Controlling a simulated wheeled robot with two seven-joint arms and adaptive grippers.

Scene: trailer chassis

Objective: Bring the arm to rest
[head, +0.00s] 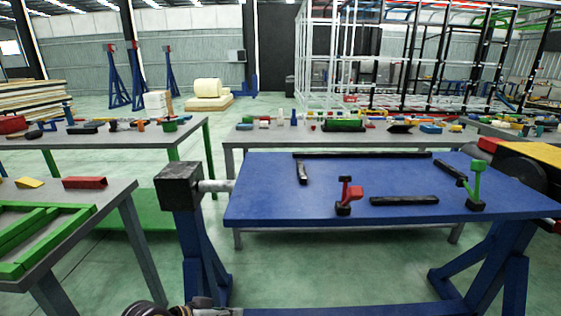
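A blue table (330,187) stands in the middle on a blue stand. On its top are a red clamp-like piece (347,195) with a black base, a green one (475,188) at the right, and several black bars, one of them (404,200) near the front edge. At the bottom edge, left of centre, a dark and grey piece (180,309) shows, cut off by the frame. It looks like part of my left arm or gripper, and its fingers cannot be made out. It is below and in front of the blue table, apart from its top. My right gripper is not in view.
A grey table (122,190) with a green frame (40,235) and a red block (85,182) stands at the left. Long tables with many small parts stand behind. A black box (180,185) tops the stand's left post. Green floor (95,285) is free between the left table and the stand.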

